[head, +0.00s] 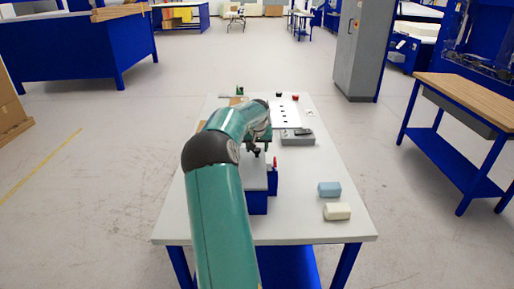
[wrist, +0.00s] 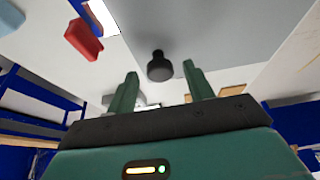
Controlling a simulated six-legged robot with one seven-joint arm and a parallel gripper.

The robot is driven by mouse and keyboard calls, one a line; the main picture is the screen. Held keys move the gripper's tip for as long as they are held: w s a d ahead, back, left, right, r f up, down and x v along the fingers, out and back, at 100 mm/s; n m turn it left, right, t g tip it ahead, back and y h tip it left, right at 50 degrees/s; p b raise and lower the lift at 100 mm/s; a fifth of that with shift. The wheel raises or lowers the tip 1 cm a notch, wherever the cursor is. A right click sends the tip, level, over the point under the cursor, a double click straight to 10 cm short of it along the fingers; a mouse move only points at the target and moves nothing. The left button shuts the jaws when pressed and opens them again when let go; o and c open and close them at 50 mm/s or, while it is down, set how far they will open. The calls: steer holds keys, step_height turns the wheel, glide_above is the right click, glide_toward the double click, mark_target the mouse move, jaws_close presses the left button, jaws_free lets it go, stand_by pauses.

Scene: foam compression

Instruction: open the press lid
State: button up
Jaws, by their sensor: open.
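The press (head: 257,204) is a blue body with a grey plate-like lid (head: 253,178) on the table in the head view. The lid fills the top of the wrist view (wrist: 225,30). It looks shut, lying flat. A black round knob (wrist: 159,68) stands out from the lid; in the head view it is small and dark (head: 256,153). My gripper (wrist: 160,76) is open, with one green finger on each side of the knob in the picture. I cannot tell how far the fingertips are from it. A red part (wrist: 82,40) sits at the lid's side.
A blue block (head: 329,189) and a cream block (head: 337,211) lie at the table's front right. A grey device (head: 297,138) and a white panel with dark holes (head: 284,114) are behind the press. The table's left front (head: 178,220) is clear.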

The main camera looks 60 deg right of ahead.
jaws_close()
steer(key=shift+r, duration=0.1)
